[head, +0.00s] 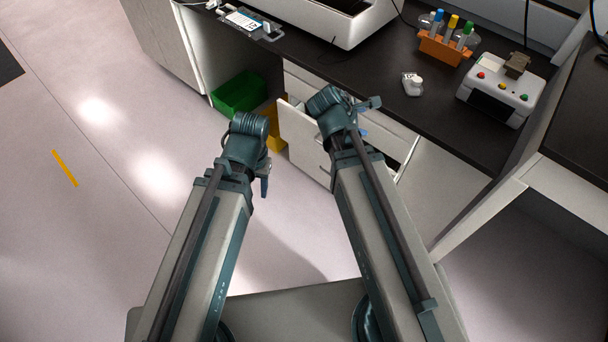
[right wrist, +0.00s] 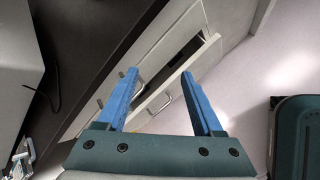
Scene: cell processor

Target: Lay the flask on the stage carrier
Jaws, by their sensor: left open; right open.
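A small white object with a rounded cap (head: 412,84), which may be the flask, sits on the dark bench top at right. A flat grey metal frame with a labelled plate (head: 265,30), which looks like the stage carrier, lies at the bench's front edge at upper left. Part of it shows at the lower left of the right wrist view (right wrist: 22,158). My left gripper (head: 265,186) is open, pointing down over the floor, mostly hidden by its wrist. My right gripper (right wrist: 158,75) is open and empty, in front of the drawers and away from both objects.
A white machine (head: 345,25) stands behind the frame. An orange rack (head: 440,48) of coloured-cap tubes and a white button box (head: 500,92) stand at right. A drawer (head: 308,146) is pulled out below the bench. Green (head: 240,94) and yellow (head: 277,122) bins stand beneath.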

